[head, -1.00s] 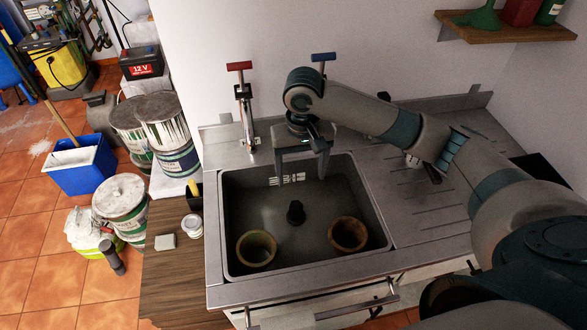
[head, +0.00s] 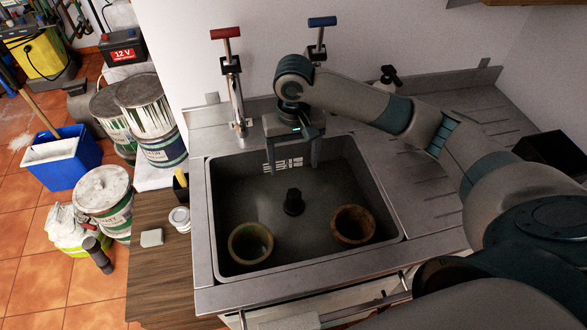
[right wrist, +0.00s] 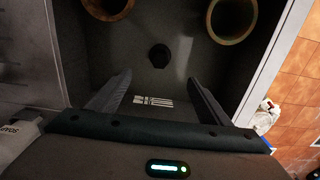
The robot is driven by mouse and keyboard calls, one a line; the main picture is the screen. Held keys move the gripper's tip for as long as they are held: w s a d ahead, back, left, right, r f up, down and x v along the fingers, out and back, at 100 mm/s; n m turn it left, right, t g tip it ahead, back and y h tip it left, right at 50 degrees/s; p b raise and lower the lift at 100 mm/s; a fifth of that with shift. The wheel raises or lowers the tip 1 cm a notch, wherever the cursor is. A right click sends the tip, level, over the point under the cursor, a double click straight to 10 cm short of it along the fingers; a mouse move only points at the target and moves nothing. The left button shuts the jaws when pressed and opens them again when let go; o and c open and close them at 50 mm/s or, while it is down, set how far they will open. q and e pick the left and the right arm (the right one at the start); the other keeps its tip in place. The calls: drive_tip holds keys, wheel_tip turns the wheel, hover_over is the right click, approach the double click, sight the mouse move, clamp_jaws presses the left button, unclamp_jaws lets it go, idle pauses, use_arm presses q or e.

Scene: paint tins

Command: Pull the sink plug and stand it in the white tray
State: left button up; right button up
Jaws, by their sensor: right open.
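The black sink plug (head: 293,202) stands upright on the floor of the grey sink (head: 237,195), between and a little behind two brown pots. It also shows in the right wrist view (right wrist: 159,55), ahead of the fingers. My right gripper (head: 293,167) is open and empty over the back part of the sink. Its fingers (right wrist: 157,84) point down, apart from the plug and on the far side of it. I cannot make out a white tray for certain in either view. My left gripper is not in view.
Two round pots, left (head: 250,243) and right (head: 353,226), stand in the sink near its front. A red-handled tap (head: 235,85) and a blue-handled tap (head: 318,50) rise behind it. A small white tub (head: 180,218) stands on the wooden counter to the left.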

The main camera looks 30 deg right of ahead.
sight(294, 193)
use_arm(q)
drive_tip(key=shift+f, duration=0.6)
use_arm(e)
drive_tip(key=shift+f, duration=0.5)
use_arm(q)
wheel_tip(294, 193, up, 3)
drive_tip(key=p, duration=0.2)
drive_tip(key=shift+p, duration=0.3)
use_arm(e)
wheel_tip(294, 193, down, 18)
drive_tip(key=shift+r, duration=0.25)
